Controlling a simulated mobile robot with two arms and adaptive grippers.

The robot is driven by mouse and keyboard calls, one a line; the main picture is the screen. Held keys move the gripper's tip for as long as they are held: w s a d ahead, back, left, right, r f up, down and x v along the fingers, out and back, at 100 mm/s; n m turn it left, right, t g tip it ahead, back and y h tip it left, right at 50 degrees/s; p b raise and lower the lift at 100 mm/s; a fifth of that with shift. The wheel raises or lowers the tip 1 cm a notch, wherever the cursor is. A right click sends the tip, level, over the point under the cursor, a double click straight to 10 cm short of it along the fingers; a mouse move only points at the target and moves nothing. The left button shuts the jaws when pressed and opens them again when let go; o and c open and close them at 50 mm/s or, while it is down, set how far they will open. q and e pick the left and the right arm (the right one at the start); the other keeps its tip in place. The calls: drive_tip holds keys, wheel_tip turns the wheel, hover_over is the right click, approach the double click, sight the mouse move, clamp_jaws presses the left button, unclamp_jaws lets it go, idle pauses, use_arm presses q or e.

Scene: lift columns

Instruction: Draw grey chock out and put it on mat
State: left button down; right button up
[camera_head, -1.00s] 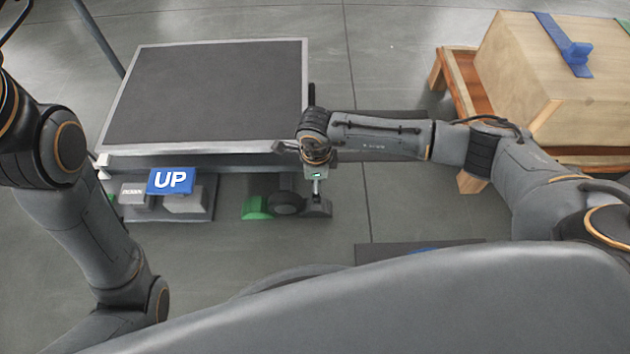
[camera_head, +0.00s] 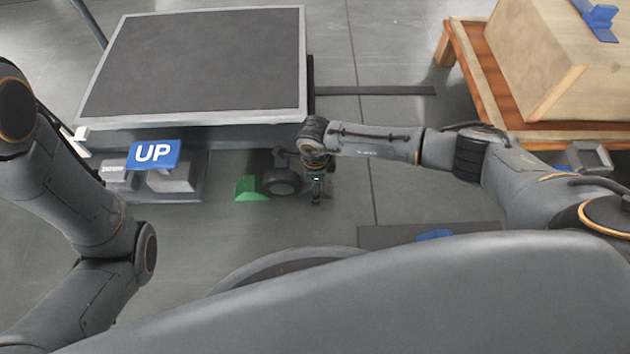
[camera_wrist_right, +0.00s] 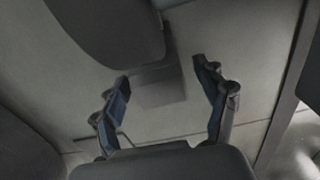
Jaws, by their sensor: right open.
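The dark grey chock (camera_wrist_right: 158,88) shows in the right wrist view as a block between the open fingers, beside the dark rounded wheel (camera_wrist_right: 112,28). My right gripper (camera_head: 316,200) points down just right of the wheel (camera_head: 282,182) in the head view and mostly hides the chock there. Its fingers (camera_wrist_right: 160,72) are open, one on each side of the chock; I cannot tell whether they touch it. The dark mat (camera_head: 385,236) lies on the floor at right, partly behind my body, with a blue shape on it. My left gripper is out of view.
A green chock (camera_head: 249,189) sits left of the wheel. The lift table (camera_head: 200,65) stands above, with a blue UP sign (camera_head: 152,153) by its grey pedals. A wooden crate (camera_head: 545,60) stands on a pallet at right. Floor between wheel and mat is clear.

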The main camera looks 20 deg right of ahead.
sight(331, 188)
drive_tip(key=shift+f, duration=0.25)
drive_tip(key=c, duration=1.5)
drive_tip(key=shift+s+d, duration=0.15)
drive_tip(key=shift+d, duration=0.5)
drive_tip(key=shift+s+d, duration=0.15)
drive_tip(key=shift+d, duration=0.5)
drive_tip(key=shift+s+d, duration=0.3)
drive_tip(key=shift+d, duration=0.5)
drive_tip(key=o, duration=1.5)
drive_tip(key=shift+a, duration=0.1)
